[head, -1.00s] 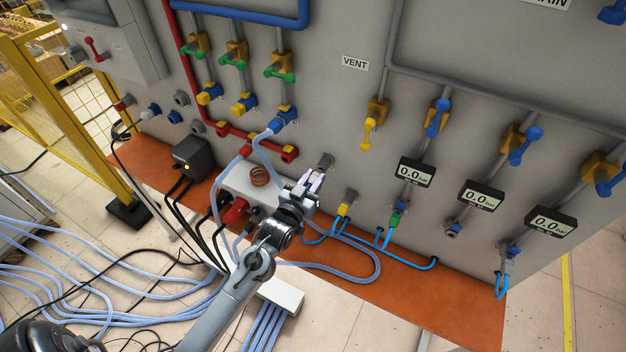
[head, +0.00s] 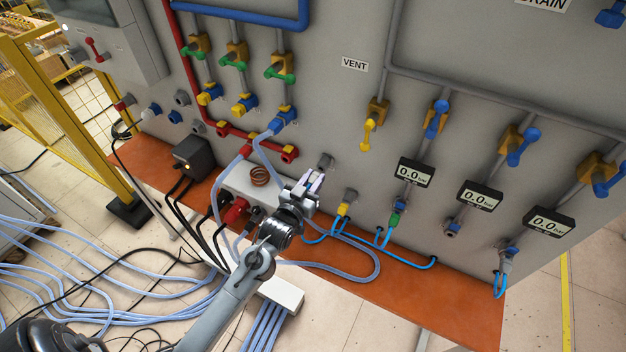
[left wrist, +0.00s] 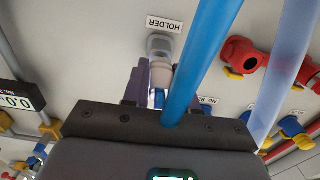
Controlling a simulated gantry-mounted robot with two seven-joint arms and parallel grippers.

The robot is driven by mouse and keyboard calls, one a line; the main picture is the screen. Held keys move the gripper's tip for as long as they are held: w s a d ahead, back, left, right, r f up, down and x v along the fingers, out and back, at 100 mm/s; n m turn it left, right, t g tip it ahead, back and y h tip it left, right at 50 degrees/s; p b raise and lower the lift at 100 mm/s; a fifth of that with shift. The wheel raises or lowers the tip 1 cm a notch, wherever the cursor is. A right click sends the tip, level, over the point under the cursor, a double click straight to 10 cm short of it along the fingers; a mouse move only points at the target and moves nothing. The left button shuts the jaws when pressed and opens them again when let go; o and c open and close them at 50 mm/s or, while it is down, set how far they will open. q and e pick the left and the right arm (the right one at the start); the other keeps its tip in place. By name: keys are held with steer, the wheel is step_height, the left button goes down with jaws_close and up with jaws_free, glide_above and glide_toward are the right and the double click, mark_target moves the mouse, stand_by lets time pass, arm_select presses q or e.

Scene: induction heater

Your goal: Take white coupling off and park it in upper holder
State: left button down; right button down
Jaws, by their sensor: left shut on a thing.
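My left gripper (head: 314,183) is at the panel, just below and in front of the grey upper holder (head: 326,160). In the left wrist view its purple fingers (left wrist: 150,85) are shut on the white coupling (left wrist: 161,73). The coupling lines up with the round holder socket (left wrist: 160,46) under the HOLDER label. The coupling's front end is at the socket mouth; I cannot tell how far in it sits. A blue hose (left wrist: 200,65) crosses close beside the coupling. In the head view the coupling is mostly hidden by the gripper. My right gripper is not in view.
A second holder with a yellow coupling (head: 343,209) sits just right of the gripper. A white box with a copper coil (head: 259,175) stands to the left. Light blue hoses (head: 350,275) loop below. Pressure displays (head: 414,172) and valves are on the right of the panel.

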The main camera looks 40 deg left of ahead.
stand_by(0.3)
arm_select(q)
steer(key=shift+w, duration=0.2)
steer(key=shift+w+a, duration=0.1)
steer(key=shift+w, duration=0.3)
stand_by(0.4)
steer(key=c, duration=0.8)
jaws_free()
